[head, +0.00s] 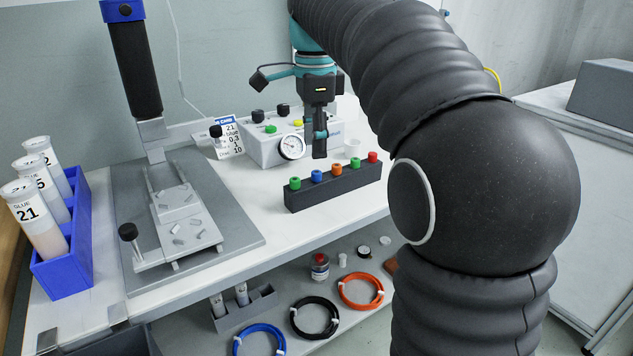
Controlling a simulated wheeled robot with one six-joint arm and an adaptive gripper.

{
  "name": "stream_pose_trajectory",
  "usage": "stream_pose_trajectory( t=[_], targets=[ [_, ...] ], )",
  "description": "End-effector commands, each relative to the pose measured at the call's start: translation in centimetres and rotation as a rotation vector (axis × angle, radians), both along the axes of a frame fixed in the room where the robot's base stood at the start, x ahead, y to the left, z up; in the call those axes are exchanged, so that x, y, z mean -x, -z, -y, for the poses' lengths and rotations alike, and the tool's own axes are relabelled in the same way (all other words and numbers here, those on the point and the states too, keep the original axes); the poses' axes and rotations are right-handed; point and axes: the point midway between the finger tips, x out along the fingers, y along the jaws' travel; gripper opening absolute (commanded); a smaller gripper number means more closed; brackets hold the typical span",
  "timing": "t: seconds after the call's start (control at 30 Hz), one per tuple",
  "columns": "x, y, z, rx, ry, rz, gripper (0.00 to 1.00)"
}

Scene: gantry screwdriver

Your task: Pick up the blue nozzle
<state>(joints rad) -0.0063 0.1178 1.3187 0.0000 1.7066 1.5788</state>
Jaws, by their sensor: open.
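The blue nozzle (316,176) stands upright in a dark rack (334,188) on the white bench. It is second from the left, between a green nozzle (295,183) and an orange nozzle (336,169). Another green nozzle (355,163) and a red nozzle (373,157) stand to the right. My gripper (319,156) points down behind the rack in the picture, near the blue and orange nozzles. It is open and seen nearly edge-on, with nothing visible in it. Its exact height above the rack is hard to tell.
A dispenser box with a gauge (291,147) stands behind the rack, with a small white cup (352,147) to its right. A metal stand (187,215) fills the bench's left side, beside a blue holder (63,262) with glue tubes. Cable coils (314,317) lie on the lower shelf.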

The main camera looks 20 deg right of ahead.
Motion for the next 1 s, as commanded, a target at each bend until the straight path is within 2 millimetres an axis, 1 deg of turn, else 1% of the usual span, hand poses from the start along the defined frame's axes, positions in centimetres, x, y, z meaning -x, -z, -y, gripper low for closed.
stream_pose_trajectory(
  t=[0.23, 0.4, 0.53, 0.67, 0.87, 0.9, 0.97, 1.0],
  targets=[
    [0.0, 1.6, 0.1, 0.0, 0.0, 0.0, 0.5],
    [-0.3, 4.0, 0.5, 0.0, 0.0, -0.001, 0.5],
    [-0.3, 5.4, 0.5, 0.0, -0.001, 0.001, 0.5],
    [-0.3, 6.0, 0.5, 0.0, -0.001, 0.001, 0.5],
    [-0.3, 6.0, 0.5, 0.0, -0.001, 0.002, 0.5],
    [-0.3, 6.0, 0.5, 0.0, -0.001, 0.002, 0.4],
    [-0.3, 6.0, 0.5, 0.0, -0.001, 0.002, 0.26],
    [-0.3, 6.0, 0.5, 0.0, -0.001, 0.002, 0.17]
  ],
)
